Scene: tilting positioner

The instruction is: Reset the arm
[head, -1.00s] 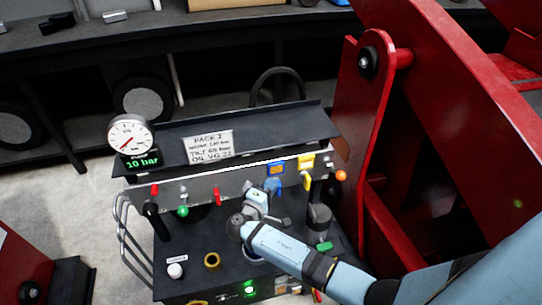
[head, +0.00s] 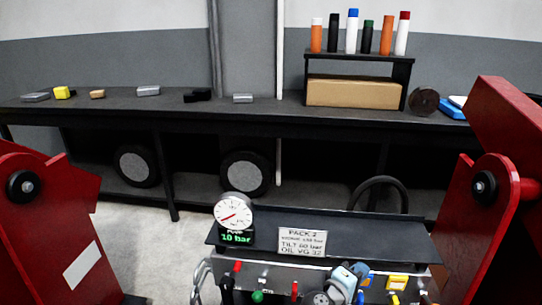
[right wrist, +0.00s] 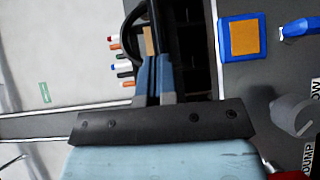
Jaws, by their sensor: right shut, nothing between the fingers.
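My right gripper (head: 345,284) shows at the bottom edge of the head view, over the front panel of the hydraulic pack. Its arm is mostly cut off below. In the right wrist view its two blue-grey fingers (right wrist: 155,78) are together with nothing between them. The pack's black top shelf (head: 375,232) carries a round gauge (head: 234,214) above a green "10 bar" display (head: 237,238), and a sign (head: 302,241) reading "PACK 2". Red levers, a green knob (head: 257,297) and a yellow tag (head: 397,282) show on the panel. My left gripper is out of view.
Red steel frames stand at left (head: 50,225) and right (head: 500,215) of the pack. Behind is a long dark workbench (head: 205,108) with small parts, a bottle rack (head: 360,56) and a cardboard box (head: 353,93). Floor between bench and pack is partly clear.

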